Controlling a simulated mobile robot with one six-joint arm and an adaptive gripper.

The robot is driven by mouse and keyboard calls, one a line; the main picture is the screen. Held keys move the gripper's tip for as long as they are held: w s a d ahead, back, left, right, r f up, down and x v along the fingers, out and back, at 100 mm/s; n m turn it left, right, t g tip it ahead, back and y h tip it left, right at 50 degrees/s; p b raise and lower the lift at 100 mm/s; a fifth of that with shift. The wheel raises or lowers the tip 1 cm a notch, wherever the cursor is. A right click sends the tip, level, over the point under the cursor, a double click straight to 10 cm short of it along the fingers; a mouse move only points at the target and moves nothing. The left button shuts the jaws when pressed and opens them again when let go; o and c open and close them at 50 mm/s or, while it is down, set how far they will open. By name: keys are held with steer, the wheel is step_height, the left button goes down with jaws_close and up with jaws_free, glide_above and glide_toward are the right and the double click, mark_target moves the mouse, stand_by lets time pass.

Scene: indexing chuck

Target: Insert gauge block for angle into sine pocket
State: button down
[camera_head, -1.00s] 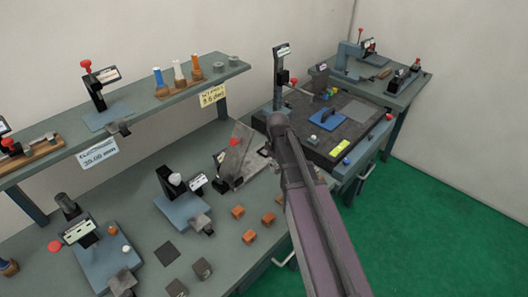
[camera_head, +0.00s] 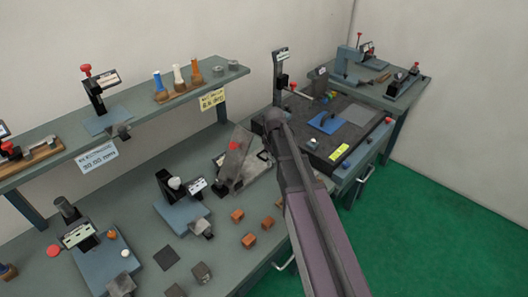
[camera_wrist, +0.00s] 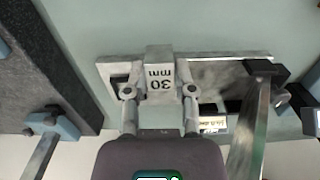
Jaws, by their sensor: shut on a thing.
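My gripper (camera_wrist: 160,93) is shut on a pale grey gauge block (camera_wrist: 160,72) marked "30 mm", which reads upside down in the wrist view. One finger is on each side of the block. Below it lies the metal base of the sine fixture (camera_wrist: 222,75), with a dark recess (camera_wrist: 119,82) showing beside the left finger. The block overlaps the base in this view; I cannot tell whether it touches it or is in a pocket. In the head view the sine fixture (camera_head: 236,160) has a tilted plate with a red knob. My arm hides the gripper and block there.
Several orange-brown blocks (camera_head: 249,240) lie on the bench in front of the fixture. A blue-based gauge stand (camera_head: 182,213) is to the left. A dark surface plate (camera_head: 310,125) is to the right, and its edge (camera_wrist: 60,70) is close in the wrist view. A shelf (camera_head: 140,105) runs behind.

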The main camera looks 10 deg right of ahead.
glide_above(265, 156)
steer(key=s, duration=0.1)
steer(key=shift+s+f+b, duration=0.2)
steer(key=shift+f+b, duration=0.15)
steer(key=shift+f, duration=0.1)
steer(key=shift+w, duration=0.7)
step_height(265, 156, down, 4)
steer(key=b, duration=0.3)
steer(key=shift+r+b, duration=0.15)
steer(key=shift+b, duration=0.2)
steer(key=shift+c, duration=2.2)
jaws_free()
step_height(265, 156, up, 12)
steer(key=p, duration=1.2)
